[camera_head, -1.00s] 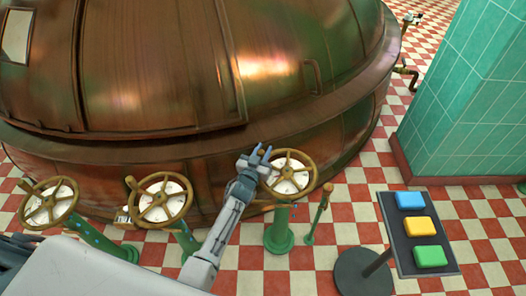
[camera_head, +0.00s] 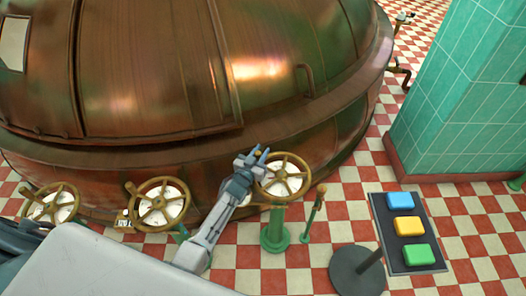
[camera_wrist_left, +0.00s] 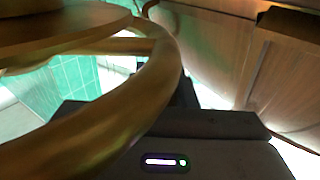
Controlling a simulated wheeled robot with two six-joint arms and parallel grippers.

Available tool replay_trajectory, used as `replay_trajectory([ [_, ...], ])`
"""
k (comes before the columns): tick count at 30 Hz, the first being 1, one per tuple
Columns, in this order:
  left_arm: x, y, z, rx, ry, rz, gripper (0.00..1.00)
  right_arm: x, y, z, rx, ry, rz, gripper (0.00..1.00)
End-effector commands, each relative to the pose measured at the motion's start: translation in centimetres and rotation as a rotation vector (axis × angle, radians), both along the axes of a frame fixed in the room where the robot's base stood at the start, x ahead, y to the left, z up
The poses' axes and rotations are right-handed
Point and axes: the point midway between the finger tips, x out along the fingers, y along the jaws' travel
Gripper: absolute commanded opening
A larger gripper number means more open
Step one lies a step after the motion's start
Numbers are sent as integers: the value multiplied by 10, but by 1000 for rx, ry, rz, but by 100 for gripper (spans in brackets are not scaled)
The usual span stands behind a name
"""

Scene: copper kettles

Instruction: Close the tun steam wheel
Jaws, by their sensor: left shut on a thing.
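Three brass handwheels with white dials stand in a row before the copper vessel. The rightmost wheel (camera_head: 283,175) is on a green pedestal; I cannot read a label naming it the tun steam wheel. My left gripper (camera_head: 258,154) is at its upper left rim, shut on the wheel. In the left wrist view the brass rim (camera_wrist_left: 160,85) curves large across the left, close against the dark gripper body (camera_wrist_left: 200,130); the fingertips are mostly hidden. The middle wheel (camera_head: 160,204) and left wheel (camera_head: 52,203) stand apart from the gripper. My right gripper is not in view.
The copper vessel (camera_head: 270,75) fills the space behind the wheels. A thin green post (camera_head: 313,213) stands just right of the held wheel. A panel with blue, yellow and green buttons (camera_head: 408,226) is further right, before a green tiled pillar (camera_head: 455,100).

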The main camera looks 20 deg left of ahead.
Motion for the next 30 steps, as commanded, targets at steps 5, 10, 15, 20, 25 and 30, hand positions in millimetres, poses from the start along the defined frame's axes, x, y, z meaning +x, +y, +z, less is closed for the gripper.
replay_trajectory([
  [5,5,-5,1,-4,-3,-1,0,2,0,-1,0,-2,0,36],
  [10,5,-5,1,-4,-2,-1,0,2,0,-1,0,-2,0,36],
  [15,5,-5,0,-3,-3,-1,45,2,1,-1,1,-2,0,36],
  [20,5,-4,0,-2,-3,0,45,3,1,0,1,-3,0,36],
  [25,-2,-3,0,-2,-1,0,45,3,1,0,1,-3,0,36],
  [30,-27,1,0,-1,1,0,45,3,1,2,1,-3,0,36],
])
